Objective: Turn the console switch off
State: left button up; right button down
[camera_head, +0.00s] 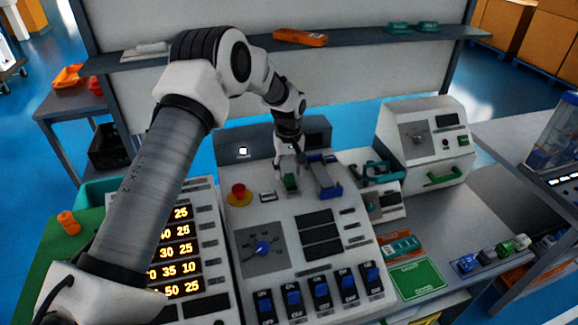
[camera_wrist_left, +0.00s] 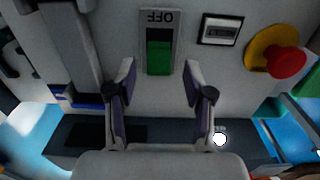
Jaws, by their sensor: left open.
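The console (camera_head: 270,215) stands in the middle of the head view with a sloped pale panel. Its green switch (camera_head: 291,182) sits near the panel's top; in the wrist view the green rocker (camera_wrist_left: 158,58) lies in a grey frame with an upside-down OFF label above it. My left gripper (camera_head: 290,160) is at the switch from above, pointing down. In the wrist view the left gripper (camera_wrist_left: 160,85) is open, its two fingers on either side of the switch's line with nothing between them. Contact with the switch cannot be told. My right gripper is not in view.
A red emergency button (camera_head: 239,194) on a yellow base is left of the switch. A blue-handled part (camera_head: 326,182) is close on its right. A blue knob (camera_head: 262,248) and several blue rockers (camera_head: 320,290) lie lower. A shelf (camera_head: 350,47) spans behind.

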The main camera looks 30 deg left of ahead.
pick_arm(q)
jog(key=shift+w+a+f, duration=0.3)
jog(key=shift+w+f, duration=0.1)
jog(key=shift+f, duration=0.3)
jog(key=shift+r, duration=0.1)
jog(key=shift+s+d+r, duration=0.15)
jog(key=shift+s+d, duration=0.05)
jog(key=shift+s, duration=0.05)
jog(key=c, duration=0.3)
jog(key=shift+s+d+r, duration=0.1)
grip_shut()
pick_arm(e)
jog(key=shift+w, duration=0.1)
